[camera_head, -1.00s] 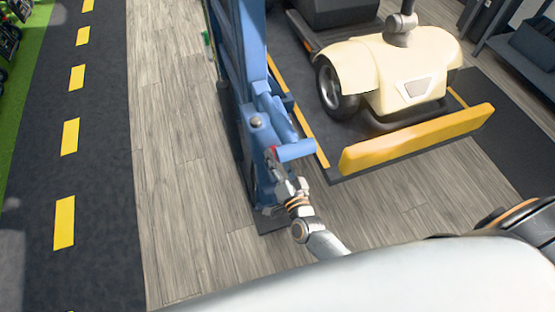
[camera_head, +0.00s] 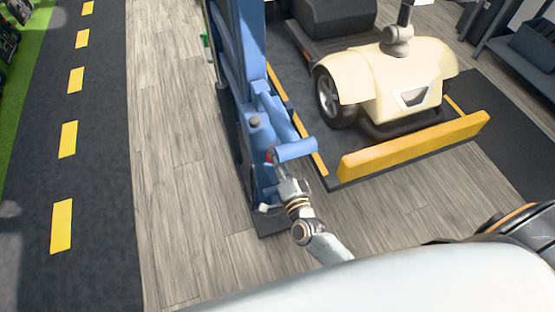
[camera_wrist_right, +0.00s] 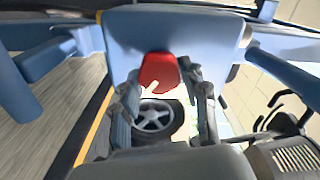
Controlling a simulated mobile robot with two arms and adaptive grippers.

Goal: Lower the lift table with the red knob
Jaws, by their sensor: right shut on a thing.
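The lift table's blue post (camera_head: 237,75) stands left of its dark platform (camera_head: 310,125), which carries a cream scooter (camera_head: 390,75). The red knob (camera_head: 270,156) is small on the near side of the post, partly hidden by my right gripper (camera_head: 275,166). In the right wrist view the red knob (camera_wrist_right: 158,72) sits on a blue plate, between the two fingers of my right gripper (camera_wrist_right: 162,84), which is shut on it. My left gripper is not in view.
A yellow end bar (camera_head: 415,145) edges the platform's near side. A blue padded arm (camera_head: 295,150) juts from the post above my right gripper. Wooden floor (camera_head: 175,150) lies clear to the left, beside a dark lane with yellow dashes (camera_head: 68,139).

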